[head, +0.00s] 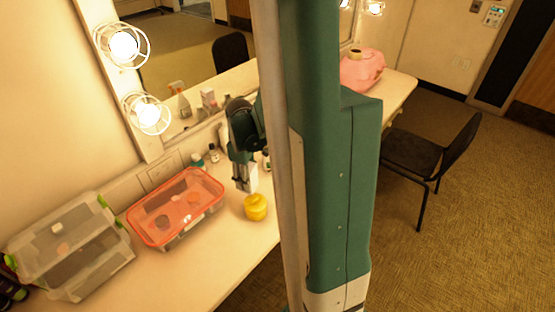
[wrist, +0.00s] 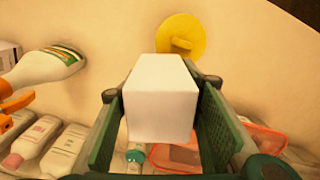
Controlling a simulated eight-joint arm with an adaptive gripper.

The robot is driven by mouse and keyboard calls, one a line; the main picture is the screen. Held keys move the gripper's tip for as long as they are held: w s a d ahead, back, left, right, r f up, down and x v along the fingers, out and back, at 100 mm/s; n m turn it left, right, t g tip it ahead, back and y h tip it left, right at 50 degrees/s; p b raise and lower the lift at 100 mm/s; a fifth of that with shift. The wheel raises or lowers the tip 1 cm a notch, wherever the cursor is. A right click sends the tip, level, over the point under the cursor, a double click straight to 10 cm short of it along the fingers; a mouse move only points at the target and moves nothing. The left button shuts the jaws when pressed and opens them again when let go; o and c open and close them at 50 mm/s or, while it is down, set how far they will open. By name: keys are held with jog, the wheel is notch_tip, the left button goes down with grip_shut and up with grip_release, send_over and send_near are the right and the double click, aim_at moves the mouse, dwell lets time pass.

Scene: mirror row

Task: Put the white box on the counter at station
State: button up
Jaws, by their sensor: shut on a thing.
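The white box (wrist: 160,100) is between the two green finger pads of my gripper (wrist: 162,88) in the wrist view. My gripper is shut on it. In the head view the white box (head: 249,179) shows below my dark gripper (head: 243,170), over the counter (head: 215,258) near the yellow jar. The fingers partly hide it there. I cannot tell for sure whether its underside touches the counter.
An orange-lidded bin (head: 150,222) and a clear bin with green latches (head: 75,285) are to the left. Small bottles line the mirror. A spray bottle (wrist: 45,66) shows in the wrist view. The front counter is clear.

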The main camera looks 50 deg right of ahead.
jog(key=s+d+m+b, duration=0.1)
jog(key=s+d+m, duration=0.2)
jog(key=s+d, duration=0.4)
jog(key=shift+d+r+m, duration=0.2)
jog(key=shift+d+m, duration=0.1)
jog(key=shift+d, duration=3.2)
jog(key=shift+s, duration=0.1)
jog(key=shift+f+b, duration=0.55)
jog(key=shift+f, duration=2.4)
jog(key=shift+f, duration=0.1)
jog(key=shift+f+b, duration=0.35)
jog(key=shift+f, duration=1.6)
jog(key=shift+f, duration=0.25)
jog(key=o, duration=0.9)
jog(key=shift+r, duration=0.1)
